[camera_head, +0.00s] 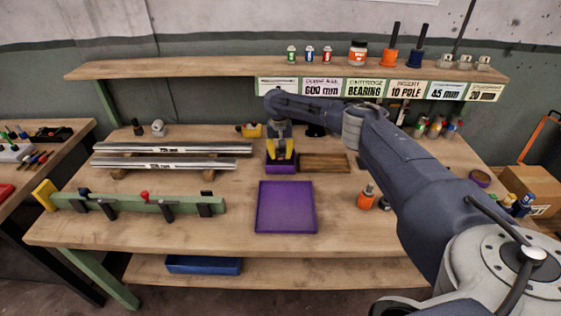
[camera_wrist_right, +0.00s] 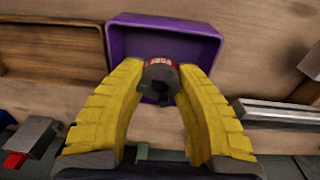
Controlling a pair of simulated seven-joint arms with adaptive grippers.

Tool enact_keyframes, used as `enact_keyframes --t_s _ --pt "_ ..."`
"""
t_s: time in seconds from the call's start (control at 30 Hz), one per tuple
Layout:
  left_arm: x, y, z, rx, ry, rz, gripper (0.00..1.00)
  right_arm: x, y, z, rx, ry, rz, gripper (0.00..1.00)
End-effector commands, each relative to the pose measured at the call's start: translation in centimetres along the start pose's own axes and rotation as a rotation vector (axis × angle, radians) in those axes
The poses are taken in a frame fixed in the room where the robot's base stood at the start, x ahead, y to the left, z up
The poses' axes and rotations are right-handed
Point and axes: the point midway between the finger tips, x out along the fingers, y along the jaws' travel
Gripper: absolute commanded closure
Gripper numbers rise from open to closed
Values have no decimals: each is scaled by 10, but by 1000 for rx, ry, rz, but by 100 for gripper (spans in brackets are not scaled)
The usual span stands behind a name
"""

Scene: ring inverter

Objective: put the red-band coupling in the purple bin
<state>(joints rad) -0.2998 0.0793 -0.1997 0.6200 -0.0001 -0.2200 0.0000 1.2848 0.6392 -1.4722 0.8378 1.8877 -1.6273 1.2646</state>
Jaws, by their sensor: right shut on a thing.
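The red-band coupling (camera_wrist_right: 159,77) is a small dark grey piece with a red band on its top. It sits between the yellow fingertips of my right gripper (camera_wrist_right: 158,82), which is shut on it. In the head view my right gripper (camera_head: 281,153) points down at the small purple bin (camera_head: 280,169) behind the work area. In the wrist view the bin (camera_wrist_right: 125,40) lies behind the coupling, which overlaps its near wall. I cannot tell whether the coupling is above the rim or inside. My left gripper is not in view.
A brown wooden tray (camera_head: 325,163) stands right beside the bin. A flat purple tray (camera_head: 286,207) lies in front. Silver rails (camera_head: 172,148) and a green clamp bar (camera_head: 140,204) are at left. An orange bottle (camera_head: 366,197) stands at right. A shelf (camera_head: 220,68) runs behind.

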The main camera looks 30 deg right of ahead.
Motion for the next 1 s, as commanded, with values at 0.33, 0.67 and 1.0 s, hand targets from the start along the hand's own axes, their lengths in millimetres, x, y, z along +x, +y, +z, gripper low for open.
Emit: enact_keyframes --t_s 0.33,0.67,1.0 --pt "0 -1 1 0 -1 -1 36 37 -1 2 1 -1 1 100" --pt "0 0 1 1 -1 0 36 39 -1 1 0 0 0 100" --pt "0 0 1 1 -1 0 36 42 -1 2 -1 -1 1 46"
